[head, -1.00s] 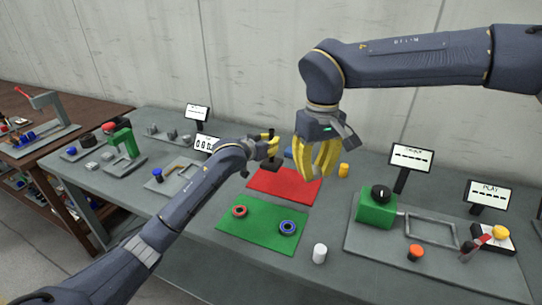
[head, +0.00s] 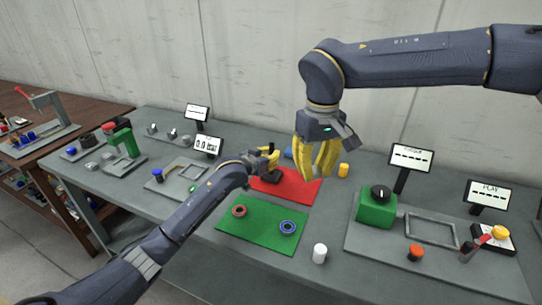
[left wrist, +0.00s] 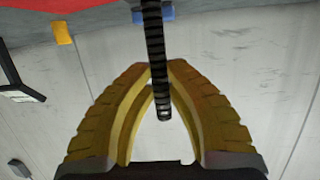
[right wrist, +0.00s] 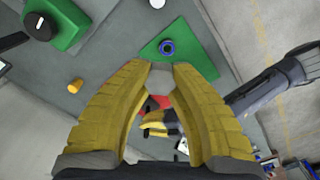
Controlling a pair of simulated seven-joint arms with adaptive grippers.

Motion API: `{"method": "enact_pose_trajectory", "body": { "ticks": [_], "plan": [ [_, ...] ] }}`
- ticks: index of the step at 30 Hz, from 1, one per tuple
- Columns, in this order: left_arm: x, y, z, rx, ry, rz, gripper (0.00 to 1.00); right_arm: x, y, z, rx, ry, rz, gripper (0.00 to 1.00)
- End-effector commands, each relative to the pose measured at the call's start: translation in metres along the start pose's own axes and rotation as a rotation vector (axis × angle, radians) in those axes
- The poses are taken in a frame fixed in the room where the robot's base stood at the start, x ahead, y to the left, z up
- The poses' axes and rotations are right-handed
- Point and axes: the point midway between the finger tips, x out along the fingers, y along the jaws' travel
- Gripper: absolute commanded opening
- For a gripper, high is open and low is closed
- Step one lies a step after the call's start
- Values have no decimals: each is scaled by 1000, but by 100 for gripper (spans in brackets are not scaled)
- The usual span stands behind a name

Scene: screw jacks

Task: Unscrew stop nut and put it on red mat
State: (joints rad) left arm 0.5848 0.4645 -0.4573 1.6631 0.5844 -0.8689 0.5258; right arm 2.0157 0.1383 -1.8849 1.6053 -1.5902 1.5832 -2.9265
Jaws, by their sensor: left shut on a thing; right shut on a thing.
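My left gripper (head: 270,158) is shut on the black threaded rod (left wrist: 156,60) of a screw jack; the rod runs between its fingers in the left wrist view. The jack's dark base (head: 272,178) shows just below that gripper, over the red mat (head: 302,190) in the head view; whether it touches the mat is unclear. My right gripper (head: 318,172) is shut on a small grey piece, seemingly the stop nut (right wrist: 160,76), between its fingertips. In the head view it is to the right of the left gripper, above the red mat's right side; the nut is hidden there.
A green mat (head: 262,222) with a red ring (head: 239,211) and a blue ring (head: 287,227) lies in front. A white cylinder (head: 319,253) and a yellow one (head: 343,170) stand nearby. A green box fixture (head: 376,207) is at right.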

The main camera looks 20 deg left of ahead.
Motion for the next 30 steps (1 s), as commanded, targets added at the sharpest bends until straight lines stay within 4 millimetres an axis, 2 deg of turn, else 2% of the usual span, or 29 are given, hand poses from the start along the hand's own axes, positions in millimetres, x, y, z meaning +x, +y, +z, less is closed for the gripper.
{"method": "enact_pose_trajectory", "body": {
  "ticks": [7, 8, 12, 22, 26, 30],
  "plan": [
    [0, 0, -1, -1, 6, 0, 0, 0, 0, 0, 0, 0, 0, 0],
    [1, 0, 2, 0, 0, 0, 18, 0, 0, 0, 0, 0, 0, 0],
    [1, 0, 2, 0, 0, 0, 33, 0, 0, 0, 0, 0, 0, 0],
    [-1, 0, -1, 1, 0, -1, 33, 0, 0, 0, 0, 0, 0, 0],
    [-13, -1, 0, 0, 0, -1, 33, 0, 0, 0, 0, 0, 0, 0],
    [-34, -1, 0, 2, 0, -1, 33, 0, 0, 0, 0, 0, 0, 0]
  ]
}}
